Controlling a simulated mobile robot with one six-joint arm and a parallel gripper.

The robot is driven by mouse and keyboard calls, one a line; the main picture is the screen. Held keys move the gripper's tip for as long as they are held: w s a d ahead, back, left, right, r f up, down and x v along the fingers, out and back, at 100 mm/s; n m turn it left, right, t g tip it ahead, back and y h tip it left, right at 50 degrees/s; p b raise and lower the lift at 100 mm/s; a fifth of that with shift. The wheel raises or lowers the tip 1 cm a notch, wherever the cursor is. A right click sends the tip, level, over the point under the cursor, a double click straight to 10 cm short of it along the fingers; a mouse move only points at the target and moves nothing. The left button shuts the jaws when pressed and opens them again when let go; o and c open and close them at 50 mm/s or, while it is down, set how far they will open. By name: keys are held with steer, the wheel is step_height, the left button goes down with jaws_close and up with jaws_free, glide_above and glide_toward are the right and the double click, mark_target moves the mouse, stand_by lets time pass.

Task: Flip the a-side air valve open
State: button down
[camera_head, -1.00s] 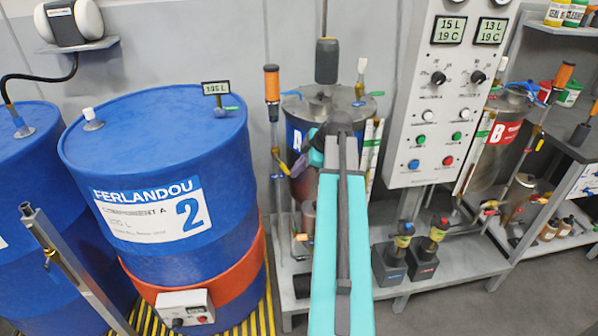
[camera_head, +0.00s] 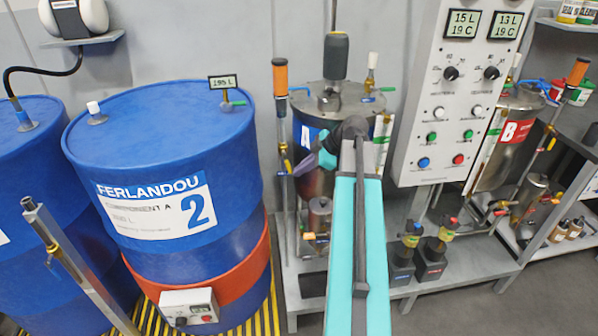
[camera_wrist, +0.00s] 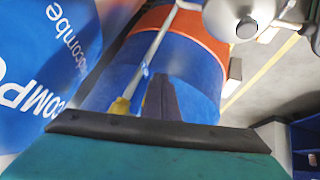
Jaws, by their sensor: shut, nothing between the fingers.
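The A-side tank (camera_head: 312,182) is a steel cylinder with a blue "A" label, partly hidden by my arm. A yellow lever (camera_head: 287,164) sits on the vertical pipe at its left; blue (camera_head: 298,90) and green (camera_head: 386,89) handles are at its lid. No readable label marks which is the air valve. My gripper (camera_head: 304,165) is shut and empty, pointing left, close to the yellow lever. In the wrist view my gripper's dark fingers (camera_wrist: 162,98) are beside a yellow part (camera_wrist: 121,105) on a grey pipe; I cannot tell whether they touch.
A blue drum (camera_head: 150,155) with an orange band stands left of the tank. The control panel (camera_head: 445,125) is at the right, with the B tank (camera_head: 490,160) beyond it. Small pumps (camera_head: 402,255) stand on the low grey bench (camera_head: 460,264).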

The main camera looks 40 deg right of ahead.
steer(key=shift+r, duration=0.55)
steer(key=s+d, duration=0.6)
steer(key=s, duration=0.5)
steer(key=shift+s+d+b, duration=0.25)
steer(key=shift+s+b, duration=0.1)
steer(key=shift+b, duration=0.05)
stand_by(0.6)
